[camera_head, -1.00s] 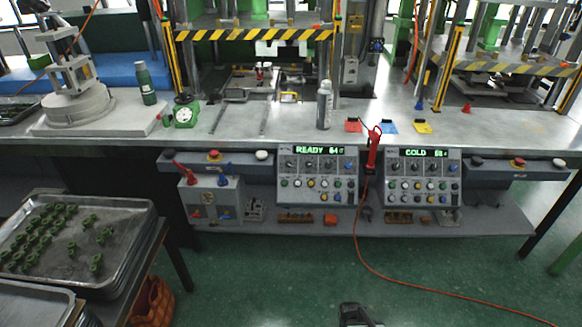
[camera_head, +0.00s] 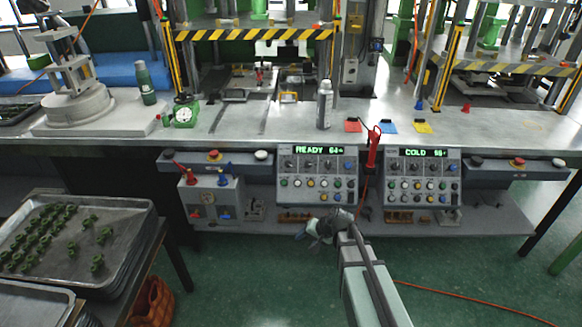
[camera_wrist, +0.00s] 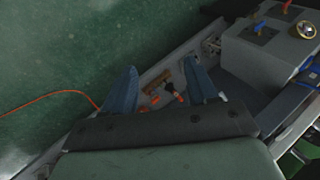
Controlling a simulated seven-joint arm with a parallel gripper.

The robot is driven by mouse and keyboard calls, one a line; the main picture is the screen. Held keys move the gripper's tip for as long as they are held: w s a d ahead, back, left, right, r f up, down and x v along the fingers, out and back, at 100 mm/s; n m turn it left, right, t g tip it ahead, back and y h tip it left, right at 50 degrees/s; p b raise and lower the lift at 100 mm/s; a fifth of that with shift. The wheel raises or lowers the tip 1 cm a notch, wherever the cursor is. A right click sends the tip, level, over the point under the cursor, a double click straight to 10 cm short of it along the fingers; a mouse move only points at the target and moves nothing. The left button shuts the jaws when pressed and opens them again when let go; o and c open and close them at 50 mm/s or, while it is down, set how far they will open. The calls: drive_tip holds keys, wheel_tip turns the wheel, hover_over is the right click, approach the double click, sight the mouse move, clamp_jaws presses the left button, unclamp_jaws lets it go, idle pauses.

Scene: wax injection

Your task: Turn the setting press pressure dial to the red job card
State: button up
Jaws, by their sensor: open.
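A red job card (camera_head: 352,125) lies near the front edge of the bench, left of a blue card (camera_head: 388,127) and a yellow card (camera_head: 423,127). Two control panels with rows of knobs and buttons hang below: the left panel (camera_head: 317,175) reads READY, the right panel (camera_head: 422,176) reads COLD. I cannot tell which dial is the pressure dial; its markings are too small. My gripper (camera_head: 314,235) is below the left panel's lower edge, apart from the knobs. In the wrist view, its two blue fingers (camera_wrist: 162,82) are spread and empty.
A red-handled tool (camera_head: 373,148) hangs between the panels, with an orange cable (camera_head: 480,304) on the floor. A grey valve box (camera_head: 210,200) with red and blue levers stands left. A spray can (camera_head: 325,104) stands on the bench. A tray (camera_head: 140,215) of green parts is at left.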

drive_tip(key=w+a+r+m+t+y, duration=0.35)
drive_tip(key=w+r+m, duration=0.25)
drive_tip(key=w+r, duration=0.4)
drive_tip(key=m+t+h, duration=0.2)
drive_tip(key=m+t, duration=0.4)
drive_tip(key=m, duration=0.7)
approach(289, 165)
drive_tip(key=x, duration=0.8)
drive_tip(key=shift+w, duration=0.15)
drive_tip(key=c, duration=1.1)
